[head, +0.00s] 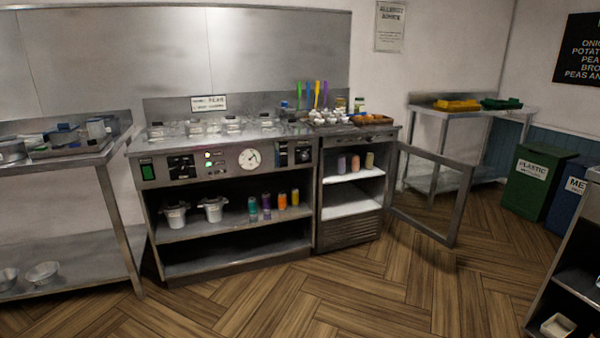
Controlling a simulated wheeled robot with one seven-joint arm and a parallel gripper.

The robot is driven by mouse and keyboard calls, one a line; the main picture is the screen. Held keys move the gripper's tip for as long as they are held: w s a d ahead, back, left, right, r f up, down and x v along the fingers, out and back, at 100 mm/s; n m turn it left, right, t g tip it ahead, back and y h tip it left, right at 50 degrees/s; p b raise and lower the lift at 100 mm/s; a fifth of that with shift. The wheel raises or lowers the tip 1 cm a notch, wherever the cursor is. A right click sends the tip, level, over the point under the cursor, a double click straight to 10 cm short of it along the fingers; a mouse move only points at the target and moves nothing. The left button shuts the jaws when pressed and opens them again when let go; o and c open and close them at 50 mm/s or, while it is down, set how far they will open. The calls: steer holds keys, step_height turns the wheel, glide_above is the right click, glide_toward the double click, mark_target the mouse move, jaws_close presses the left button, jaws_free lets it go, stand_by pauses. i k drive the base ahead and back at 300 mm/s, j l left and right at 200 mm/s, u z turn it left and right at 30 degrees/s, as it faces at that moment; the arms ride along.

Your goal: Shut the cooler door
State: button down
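The cooler (350,229) stands at the right end of the frying range, with a louvred panel at its base. Its door (451,201) is a grey frame around a clear pane, swung wide open to the right. The door's hinge side is at the cooler's right edge, and its free edge points out over the floor. Several cups or bottles (356,162) stand on the cooler's upper white shelf; the lower shelf (347,202) looks bare. My gripper is not in view.
Wooden floor is clear in front of the cooler and door. A steel table (472,113) stands behind the door. A green bin (532,184) and blue bin (572,203) are at right. A shelf unit (574,262) stands at the right front. The range (225,265) is left.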

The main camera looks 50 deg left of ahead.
mark_target(468, 170)
steer(key=l+u, duration=0.2)
steer(key=u, duration=0.25)
steer(key=i+l+u, duration=0.1)
steer(key=l+u, duration=0.4)
steer(key=u, duration=0.35)
steer(key=l+u, duration=0.2)
steer(key=u, duration=0.25)
steer(key=k, duration=0.05)
